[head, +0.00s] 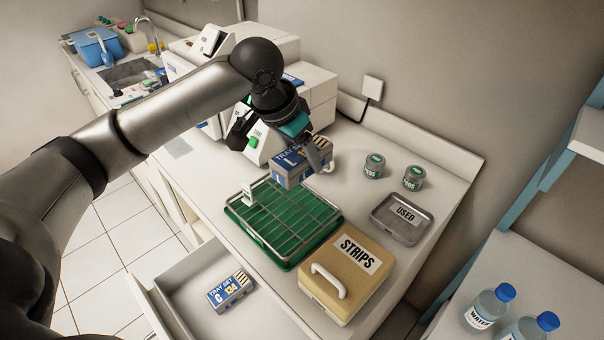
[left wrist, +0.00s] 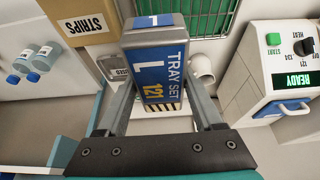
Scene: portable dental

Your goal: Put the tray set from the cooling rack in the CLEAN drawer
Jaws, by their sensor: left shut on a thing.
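My left gripper (head: 318,160) is shut on a blue-and-grey box labelled TRAY SET L (head: 299,165), held above the back of the cooling rack. In the left wrist view the box (left wrist: 157,70) sits between the two fingers and reads TRAY SET L 121. The cooling rack (head: 262,240) is a wire grid on a green tray on the counter and looks empty apart from a small white tag. An open drawer (head: 190,290) below the counter front holds another box, TRAY SET C 134 (head: 231,292). The drawer's label is not visible. My right gripper is not in view.
A beige STRIPS box (head: 340,290) with a white handle stands right of the rack. A grey USED tray (head: 385,228) and two small tins (head: 374,165) are behind it. A white machine (left wrist: 285,65) reading READY stands beside the held box. Water bottles (head: 488,310) stand at the far right.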

